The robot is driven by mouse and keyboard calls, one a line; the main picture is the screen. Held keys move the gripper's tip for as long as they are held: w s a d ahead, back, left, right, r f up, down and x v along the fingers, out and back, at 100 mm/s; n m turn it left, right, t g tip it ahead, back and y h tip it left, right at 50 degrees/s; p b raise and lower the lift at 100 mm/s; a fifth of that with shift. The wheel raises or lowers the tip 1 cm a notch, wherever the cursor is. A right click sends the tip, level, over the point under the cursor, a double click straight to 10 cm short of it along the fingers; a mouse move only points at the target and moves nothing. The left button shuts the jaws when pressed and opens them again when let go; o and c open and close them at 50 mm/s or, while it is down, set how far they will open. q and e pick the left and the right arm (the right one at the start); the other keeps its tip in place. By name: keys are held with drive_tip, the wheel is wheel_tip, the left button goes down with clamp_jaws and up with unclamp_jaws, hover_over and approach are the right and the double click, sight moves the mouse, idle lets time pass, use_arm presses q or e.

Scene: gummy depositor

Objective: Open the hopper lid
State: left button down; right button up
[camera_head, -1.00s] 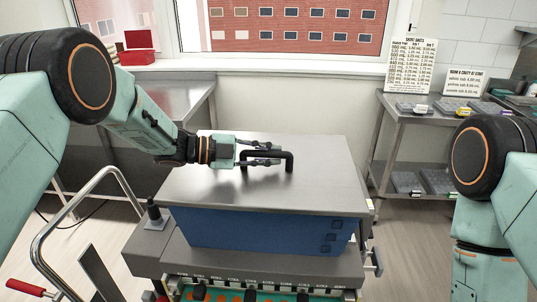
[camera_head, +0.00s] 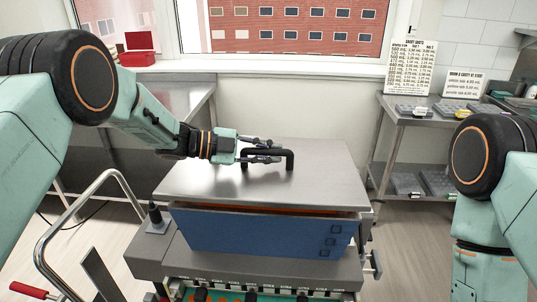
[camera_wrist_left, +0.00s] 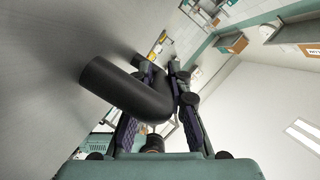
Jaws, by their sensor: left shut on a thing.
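The hopper lid (camera_head: 215,188) is a flat grey metal plate on top of the blue hopper (camera_head: 250,235). Its front edge stands slightly above the hopper, with an orange-brown strip showing in the gap. A black bar handle (camera_head: 289,160) is fixed on the lid. My left gripper (camera_head: 276,152) reaches in from the left and is shut on the handle. In the left wrist view the handle (camera_wrist_left: 120,88) passes between the two fingers. My right arm shows at the right edge, but its gripper is out of view.
The depositor's grey body (camera_head: 150,258) carries the hopper, with a black knob (camera_head: 154,212) at its left. A bent metal rail (camera_head: 62,215) stands at the front left. Steel tables stand at the left (camera_head: 190,90) and right (camera_head: 395,130). The space above the lid is clear.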

use_arm(q)
drive_tip(key=shift+n+g, duration=0.3)
drive_tip(key=shift+n, duration=0.3)
drive_tip(key=r, duration=0.1)
drive_tip(key=w+r+p, duration=0.1)
drive_tip(key=r+p, duration=0.1)
drive_tip(key=r, duration=0.1)
drive_tip(key=shift+w+r, duration=0.1)
drive_tip(key=shift+w, duration=0.25)
drive_tip(key=w+r, duration=0.4)
drive_tip(key=shift+r, duration=0.4)
drive_tip(key=c, duration=1.3)
unclamp_jaws()
drive_tip(key=shift+w+f, duration=0.1)
drive_tip(key=shift+f, duration=0.05)
drive_tip(key=v, duration=1.1)
drive_tip(key=shift+a+r, duration=0.2)
drive_tip(key=shift+a, duration=0.15)
